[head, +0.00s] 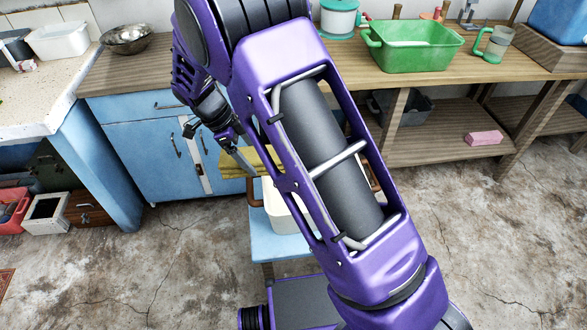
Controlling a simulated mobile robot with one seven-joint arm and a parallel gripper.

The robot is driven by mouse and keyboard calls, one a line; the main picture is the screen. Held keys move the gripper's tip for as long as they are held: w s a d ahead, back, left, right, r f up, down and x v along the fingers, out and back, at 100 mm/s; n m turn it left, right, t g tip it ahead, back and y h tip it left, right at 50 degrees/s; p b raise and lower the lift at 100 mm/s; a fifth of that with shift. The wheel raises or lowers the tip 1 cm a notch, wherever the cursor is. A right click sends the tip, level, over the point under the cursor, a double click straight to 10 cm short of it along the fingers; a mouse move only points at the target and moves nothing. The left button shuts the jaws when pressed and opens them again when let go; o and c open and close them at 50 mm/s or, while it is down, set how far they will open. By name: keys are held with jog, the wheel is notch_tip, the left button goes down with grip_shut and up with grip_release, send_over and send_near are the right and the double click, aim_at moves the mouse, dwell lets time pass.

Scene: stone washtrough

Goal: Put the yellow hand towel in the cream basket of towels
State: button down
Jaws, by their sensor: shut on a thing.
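My gripper (243,158) is shut on the yellow hand towel (232,171). The towel shows as a flat, folded yellow piece at the fingers. It appears above the left end of the cream basket (281,207), near that basket's brown handle. The basket stands on a light blue stool (262,245). My purple arm crosses the view and hides most of the basket, its contents and part of the towel. I cannot tell whether the towel touches the basket.
Blue cabinets (145,150) stand behind on the left. A wooden bench (455,75) at the back right holds a green tub (415,52); a pink block (484,138) lies on its lower shelf. The floor (500,250) at right is clear.

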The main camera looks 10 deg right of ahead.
aim_at(229, 168)
notch_tip(229, 168, down, 10)
jog(key=b, duration=0.1)
jog(key=shift+r, duration=0.25)
grip_release()
jog(key=shift+s, duration=0.1)
jog(key=p+v, duration=0.1)
jog(key=v, duration=1.1)
